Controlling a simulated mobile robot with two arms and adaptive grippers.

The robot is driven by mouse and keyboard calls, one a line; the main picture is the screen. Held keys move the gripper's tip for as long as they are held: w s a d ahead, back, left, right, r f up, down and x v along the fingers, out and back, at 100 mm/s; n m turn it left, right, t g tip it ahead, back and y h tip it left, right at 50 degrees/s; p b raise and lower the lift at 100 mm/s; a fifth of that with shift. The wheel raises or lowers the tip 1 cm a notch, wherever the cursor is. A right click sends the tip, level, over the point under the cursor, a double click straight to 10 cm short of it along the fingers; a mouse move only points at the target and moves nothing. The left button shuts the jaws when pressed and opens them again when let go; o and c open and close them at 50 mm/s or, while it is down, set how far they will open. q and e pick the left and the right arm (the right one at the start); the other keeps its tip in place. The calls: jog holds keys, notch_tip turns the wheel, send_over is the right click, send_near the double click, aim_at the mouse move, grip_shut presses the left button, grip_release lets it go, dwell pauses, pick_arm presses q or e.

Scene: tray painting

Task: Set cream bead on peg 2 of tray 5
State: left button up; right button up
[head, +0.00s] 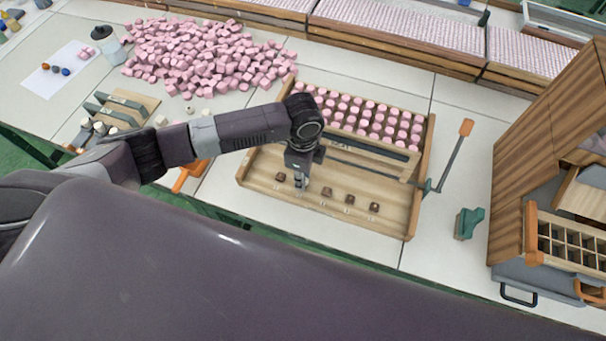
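A wooden tray (330,213) lies at the middle of the table, with a row of small dark brown pieces along its front part, one of them (350,200) right of my gripper. Small white marks show beside the row; I cannot read them or make out the pegs. My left gripper (301,188) points down over this row, between the leftmost brown piece (280,177) and another brown piece (326,192). Its fingers look close together, but whether they hold a cream bead is too small to tell. My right gripper is out of view.
Pink pieces (360,115) fill the tray's back part behind a dark bar. A large pink heap (200,55) lies at the back left. A lever with an orange handle (466,128) rises right of the tray. A green block (468,222) and wooden cabinet (545,130) stand farther right.

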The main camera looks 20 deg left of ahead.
pick_arm(q)
jog(key=o, duration=0.9)
jog(key=o, duration=0.4)
jog(key=shift+o, duration=0.2)
jog(key=shift+r, duration=0.15)
notch_tip(320, 180, up, 6)
jog(key=p, duration=0.7)
